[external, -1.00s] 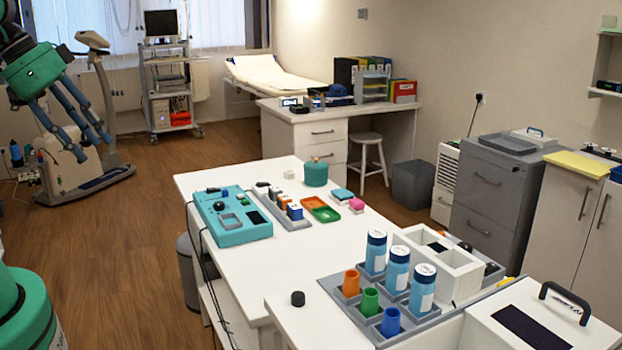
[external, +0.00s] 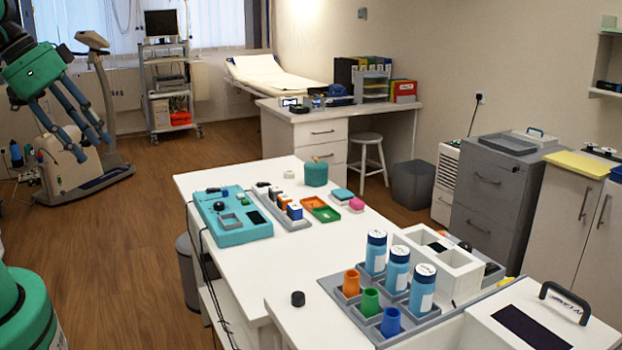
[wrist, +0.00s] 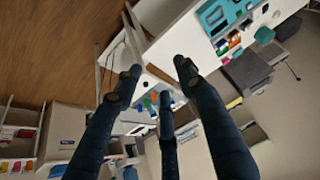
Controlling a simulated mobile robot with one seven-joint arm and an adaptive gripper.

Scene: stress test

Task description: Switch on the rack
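A wheeled equipment rack (external: 168,88) stands against the back wall, with a dark monitor (external: 161,24) on top and devices on its shelves. I cannot make out a switch or a lit lamp on it. A teal panel with a black knob (external: 232,228) lies on the white table and also shows in the wrist view (wrist: 213,14). My three-fingered gripper (external: 92,146) hangs at the upper left, in the air and apart from both. In the wrist view my gripper (wrist: 160,80) has its fingers spread, with nothing held between them.
The white table (external: 290,262) carries trays, blocks and a teal pot (external: 316,173). Nearer are a grey holder with bottles and coloured cups (external: 370,300) and a white box (external: 530,320). An exercise machine (external: 75,170) stands behind my gripper.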

